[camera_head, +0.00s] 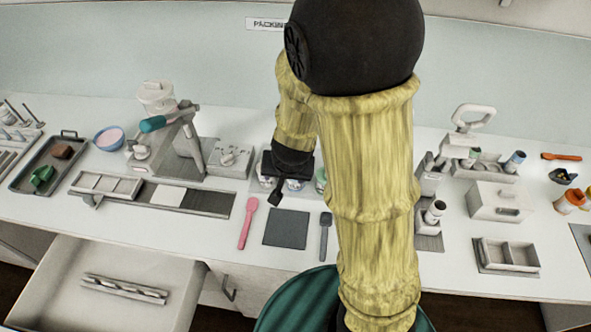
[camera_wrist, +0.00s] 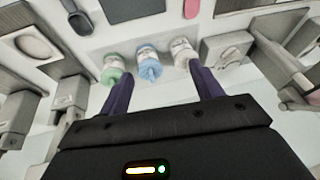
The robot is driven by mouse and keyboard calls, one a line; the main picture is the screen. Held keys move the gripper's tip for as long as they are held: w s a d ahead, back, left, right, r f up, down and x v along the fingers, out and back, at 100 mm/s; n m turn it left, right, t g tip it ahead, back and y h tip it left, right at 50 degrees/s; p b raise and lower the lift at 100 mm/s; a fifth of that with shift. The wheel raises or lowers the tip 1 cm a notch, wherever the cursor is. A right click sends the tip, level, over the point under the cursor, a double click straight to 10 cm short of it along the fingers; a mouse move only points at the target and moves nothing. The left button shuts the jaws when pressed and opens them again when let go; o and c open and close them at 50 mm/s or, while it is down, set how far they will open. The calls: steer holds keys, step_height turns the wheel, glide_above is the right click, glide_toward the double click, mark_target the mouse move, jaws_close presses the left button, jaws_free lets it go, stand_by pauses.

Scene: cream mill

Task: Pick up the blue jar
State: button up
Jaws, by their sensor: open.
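The blue jar (camera_wrist: 148,64) stands in the middle of a row of three jars in the wrist view. A green jar (camera_wrist: 113,72) is on one side of it and a pale jar (camera_wrist: 183,53) on the other. My gripper (camera_wrist: 162,84) is open, with its two purple-dark fingers spread wide and nothing held between them. The blue jar shows beyond the gap between the fingers. In the head view my gripper (camera_head: 285,172) hangs over the row and partly hides the blue jar (camera_head: 294,184); the green jar (camera_head: 321,178) shows to its right.
A grey knobbed box (camera_head: 232,158) stands left of the jars, and a holder with bottles (camera_head: 431,186) right of my arm. A pink spatula (camera_head: 248,222), dark square mat (camera_head: 286,228) and grey spatula (camera_head: 325,235) lie in front. An open drawer (camera_head: 60,300) juts out at lower left.

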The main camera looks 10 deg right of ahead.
steer(key=w+m+h+p, duration=0.1)
steer(key=w+r+m+h+p, duration=0.1)
steer(key=p, duration=0.1)
steer(key=w+m+h+p, duration=0.1)
steer(key=p, duration=0.1)
steer(key=shift+w+d+r+t+h, duration=0.15)
steer(key=shift+d+r+t+h, duration=0.15)
steer(key=shift+d+r, duration=0.05)
steer(key=b+x, duration=0.5)
steer(key=x, duration=0.6)
steer(key=shift+f, duration=0.2)
steer(key=shift+w+d+f, duration=0.1)
steer(key=shift+w+f, duration=0.1)
steer(key=shift+f, duration=0.1)
